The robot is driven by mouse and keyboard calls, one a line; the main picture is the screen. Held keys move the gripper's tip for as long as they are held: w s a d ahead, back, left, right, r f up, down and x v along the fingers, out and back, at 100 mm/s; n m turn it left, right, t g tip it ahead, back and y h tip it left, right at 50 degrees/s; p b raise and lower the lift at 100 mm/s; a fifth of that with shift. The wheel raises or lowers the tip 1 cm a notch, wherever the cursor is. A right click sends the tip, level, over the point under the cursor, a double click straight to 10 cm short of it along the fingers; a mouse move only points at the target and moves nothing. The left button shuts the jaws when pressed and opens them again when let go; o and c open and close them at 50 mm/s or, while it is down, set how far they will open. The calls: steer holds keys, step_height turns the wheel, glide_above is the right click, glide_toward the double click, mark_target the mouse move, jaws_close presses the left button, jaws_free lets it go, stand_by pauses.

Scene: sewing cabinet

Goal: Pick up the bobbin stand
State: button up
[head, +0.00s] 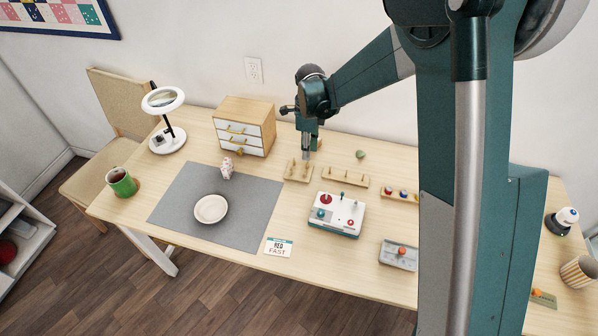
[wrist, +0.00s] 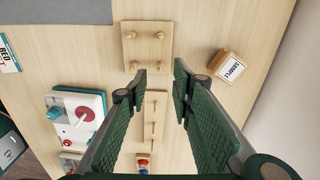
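Three pale wooden peg boards lie in a row on the table, and I cannot tell for sure which is the bobbin stand. One is a squarish board (head: 290,178) with several short pegs; it also shows in the wrist view (wrist: 131,50). To its right is a long narrow board (head: 345,178) with a line of pegs, seen between my fingers in the wrist view (wrist: 153,118). The third board (head: 384,192) carries red and blue pieces and is partly hidden by my arm.
A white-and-teal control box (head: 338,213) stands in front of the narrow board. A wooden SAMPLE block (wrist: 227,66) lies behind the squarish board. A drawer cabinet (head: 244,126) stands at left, near a grey mat (head: 250,215). A small green thing (head: 360,154) lies behind the narrow board.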

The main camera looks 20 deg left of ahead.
mark_target(299, 168)
steer(key=shift+f, duration=0.9)
steer(key=shift+f+b, duration=0.65)
steer(key=shift+f, duration=1.95)
jaws_close()
